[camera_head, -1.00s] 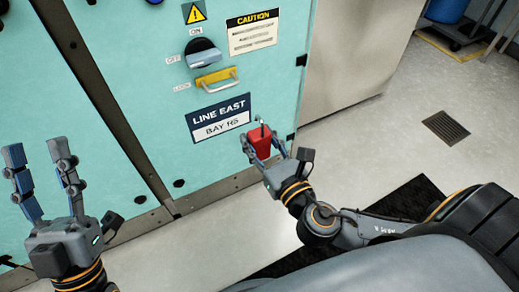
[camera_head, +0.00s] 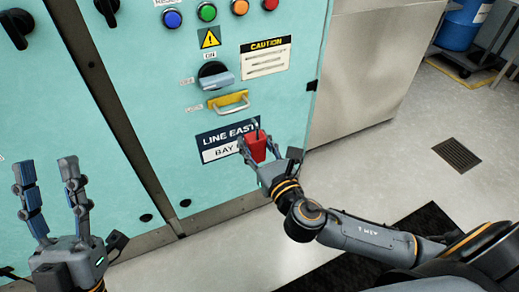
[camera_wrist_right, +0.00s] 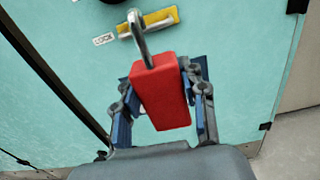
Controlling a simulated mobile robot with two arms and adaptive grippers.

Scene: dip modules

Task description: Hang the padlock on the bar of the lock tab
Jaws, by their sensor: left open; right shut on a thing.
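The red padlock (camera_head: 256,147) is held in my right gripper (camera_head: 257,155), its metal shackle pointing up. In the right wrist view the red padlock body (camera_wrist_right: 161,92) sits between the two fingers, and its shackle (camera_wrist_right: 138,38) overlaps the yellow lock tab (camera_wrist_right: 158,20) in the picture. The lock tab (camera_head: 213,104) with its metal bar (camera_head: 236,107) is on the teal cabinet, below the rotary switch. The padlock is below and right of the bar, apart from it in the head view. My left gripper (camera_head: 47,170) is open and empty at the lower left.
The teal cabinet (camera_head: 150,85) carries a rotary switch (camera_head: 214,76), a caution label (camera_head: 266,57), the LINE EAST sign (camera_head: 215,140) and several coloured buttons at the top. A blue barrel (camera_head: 460,25) stands far right. Open floor (camera_head: 410,130) lies right.

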